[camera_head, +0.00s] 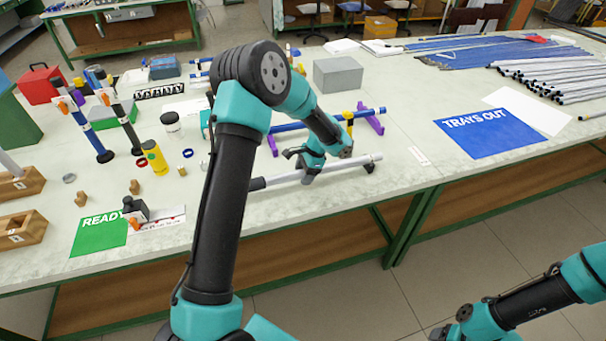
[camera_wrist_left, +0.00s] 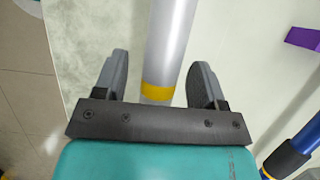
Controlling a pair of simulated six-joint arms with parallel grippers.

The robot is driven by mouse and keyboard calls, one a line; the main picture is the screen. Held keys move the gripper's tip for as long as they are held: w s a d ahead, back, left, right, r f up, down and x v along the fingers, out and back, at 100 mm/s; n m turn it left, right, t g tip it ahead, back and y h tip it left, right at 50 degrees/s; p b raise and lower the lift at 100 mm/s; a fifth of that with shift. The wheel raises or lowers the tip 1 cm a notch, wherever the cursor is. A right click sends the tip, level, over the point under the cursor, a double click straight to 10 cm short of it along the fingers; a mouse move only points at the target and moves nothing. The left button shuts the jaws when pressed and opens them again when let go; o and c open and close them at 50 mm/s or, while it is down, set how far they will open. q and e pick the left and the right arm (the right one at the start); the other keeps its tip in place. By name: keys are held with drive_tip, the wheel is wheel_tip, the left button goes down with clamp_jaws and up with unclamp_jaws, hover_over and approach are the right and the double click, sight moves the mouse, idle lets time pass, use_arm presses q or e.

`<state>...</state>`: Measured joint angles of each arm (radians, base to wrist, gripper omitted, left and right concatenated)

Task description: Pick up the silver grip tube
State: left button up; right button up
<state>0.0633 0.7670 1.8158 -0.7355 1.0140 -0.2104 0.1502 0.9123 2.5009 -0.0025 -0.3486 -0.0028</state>
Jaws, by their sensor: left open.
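The silver grip tube (camera_head: 347,165) lies near the front edge of the bench, with a black end (camera_head: 258,183) at its left. My left gripper (camera_head: 308,178) is over the tube's middle in the head view. In the left wrist view, the tube (camera_wrist_left: 170,38) runs between the two open fingers of my left gripper (camera_wrist_left: 159,68), with a gap on each side. A yellow band (camera_wrist_left: 158,92) circles the tube near the palm, which hides the rest.
A blue tube (camera_head: 290,127) rests on purple stands (camera_head: 370,120) just behind. A grey box (camera_head: 338,74) stands farther back. A blue "TRAYS OUT" sheet (camera_head: 490,134) and several silver rods (camera_head: 560,75) lie to the right. A green "READY" sheet (camera_head: 97,233) lies at left.

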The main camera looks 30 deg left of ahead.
sight(301, 172)
use_arm(q)
drive_tip(key=shift+c, duration=0.4)
drive_tip(key=c, duration=1)
drive_tip(key=shift+o, duration=0.2)
drive_tip(key=shift+r, duration=0.1)
drive_tip(key=shift+r, duration=0.5)
wheel_tip(301, 172, up, 3)
drive_tip(key=shift+s+d+f, duration=0.1)
drive_tip(key=shift+s+f, duration=0.05)
drive_tip(key=shift+f, duration=0.05)
drive_tip(key=s+d+r, duration=0.1)
drive_tip(key=s+d, duration=0.7)
drive_tip(key=s, duration=0.5)
drive_tip(key=shift+s+r, duration=0.15)
drive_tip(key=shift+s, duration=0.1)
